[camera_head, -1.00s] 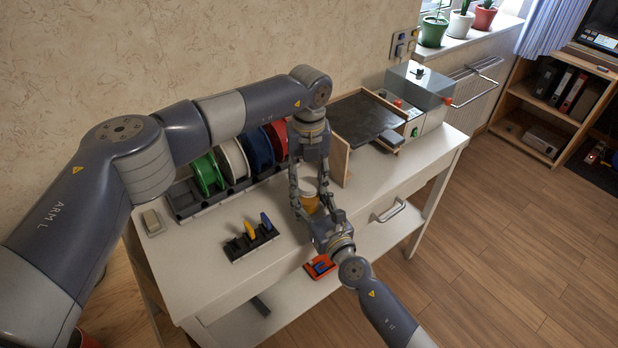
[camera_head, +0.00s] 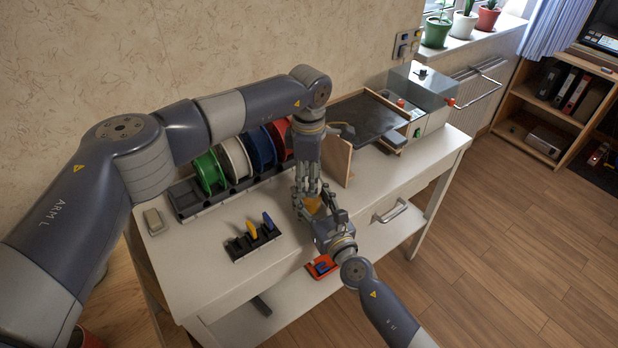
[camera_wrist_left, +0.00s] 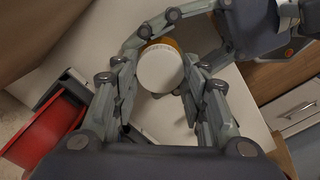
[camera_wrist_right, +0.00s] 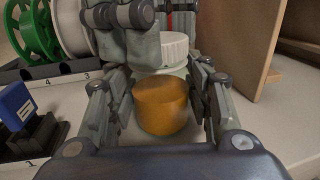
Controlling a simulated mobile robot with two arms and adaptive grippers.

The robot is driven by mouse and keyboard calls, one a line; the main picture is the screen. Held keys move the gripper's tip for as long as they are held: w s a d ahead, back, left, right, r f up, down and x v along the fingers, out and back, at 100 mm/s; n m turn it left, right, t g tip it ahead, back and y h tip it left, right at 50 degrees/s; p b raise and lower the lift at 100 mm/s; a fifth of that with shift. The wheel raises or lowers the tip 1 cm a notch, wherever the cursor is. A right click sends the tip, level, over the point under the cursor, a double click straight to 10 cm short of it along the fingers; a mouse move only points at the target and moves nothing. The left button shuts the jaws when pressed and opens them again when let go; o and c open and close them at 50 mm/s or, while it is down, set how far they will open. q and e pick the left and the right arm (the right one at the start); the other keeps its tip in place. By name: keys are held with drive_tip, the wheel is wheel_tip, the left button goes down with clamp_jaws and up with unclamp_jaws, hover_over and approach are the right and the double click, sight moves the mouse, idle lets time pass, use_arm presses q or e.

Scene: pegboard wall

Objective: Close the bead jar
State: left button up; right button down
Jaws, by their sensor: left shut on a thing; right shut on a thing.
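The bead jar (camera_wrist_right: 162,108) stands upright on the table, with an amber body. Its white ribbed lid (camera_wrist_right: 172,50) is at the top of the jar. My right gripper (camera_head: 318,210) reaches in from the front and is shut around the amber body. My left gripper (camera_head: 307,190) comes down from above and is shut on the lid. In the left wrist view the lid (camera_wrist_left: 160,70) is between the left fingers, with a strip of amber showing behind it. Fingers partly hide the jar, and I cannot tell whether the lid is fully seated.
A spool rack (camera_head: 192,200) with several coloured spools stands behind. A dark holder with yellow and blue pieces (camera_head: 252,240) is to the left. A wooden panel (camera_head: 337,160) rises close on the right. An orange-red item (camera_head: 320,266) lies on the lower shelf.

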use_arm(q)
drive_tip(key=m, duration=0.7)
drive_tip(key=shift+w, duration=0.15)
use_arm(e)
drive_tip(key=shift+f, duration=0.1)
use_arm(q)
drive_tip(key=m, duration=0.3)
drive_tip(key=shift+d+m, duration=0.1)
drive_tip(key=shift+m, duration=0.2)
drive_tip(key=m, duration=0.4)
drive_tip(key=o, duration=0.7)
drive_tip(key=shift+c, duration=0.2)
drive_tip(key=shift+r, duration=2.2)
drive_tip(key=shift+c, duration=0.5)
